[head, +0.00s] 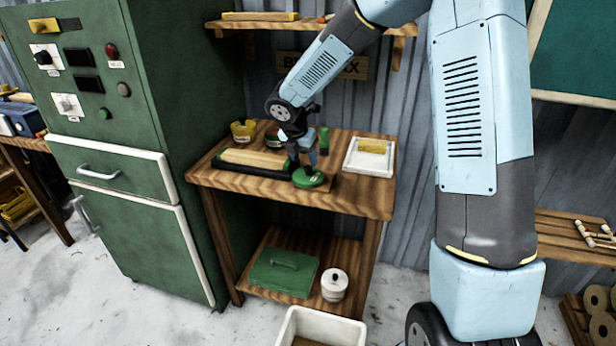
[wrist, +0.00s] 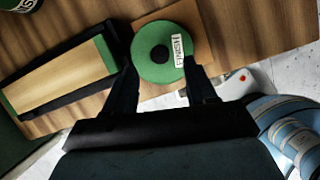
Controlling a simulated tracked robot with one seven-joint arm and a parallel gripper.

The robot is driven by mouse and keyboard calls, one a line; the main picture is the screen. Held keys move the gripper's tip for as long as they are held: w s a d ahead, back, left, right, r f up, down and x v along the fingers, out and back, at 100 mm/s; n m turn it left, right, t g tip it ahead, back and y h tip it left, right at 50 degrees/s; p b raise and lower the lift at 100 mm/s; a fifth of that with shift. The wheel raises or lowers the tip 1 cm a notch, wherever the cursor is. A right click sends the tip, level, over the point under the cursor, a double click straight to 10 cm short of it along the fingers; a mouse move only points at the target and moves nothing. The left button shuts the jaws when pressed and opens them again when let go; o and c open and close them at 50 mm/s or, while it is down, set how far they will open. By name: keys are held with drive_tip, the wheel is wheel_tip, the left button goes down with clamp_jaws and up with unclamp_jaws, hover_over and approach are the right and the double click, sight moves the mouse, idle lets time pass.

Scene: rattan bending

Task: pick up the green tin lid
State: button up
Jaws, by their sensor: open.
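The green tin lid (head: 308,179) is a round green disc with a dark knob at its centre, near the front of the wooden table. In the wrist view the lid (wrist: 152,62) carries a white label with dark lettering and lies on a square brown board (wrist: 199,22). My gripper (head: 304,166) is open just above the lid. In the wrist view its two dark fingers (wrist: 160,76) stand apart, one on each side of the lid's near part. Whether they touch it cannot be told.
A white tray (head: 352,165) with a yellow item stands at the right of the table (head: 228,181). Yellow and green tins (head: 243,131) stand behind. A green cabinet (head: 190,80) is close on the left.

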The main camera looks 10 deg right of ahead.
sight(308, 167)
drive_tip(key=shift+x, duration=2.35)
drive_tip(key=shift+w, duration=0.1)
drive_tip(key=shift+c, duration=0.2)
drive_tip(key=shift+d, duration=0.1)
clamp_jaws()
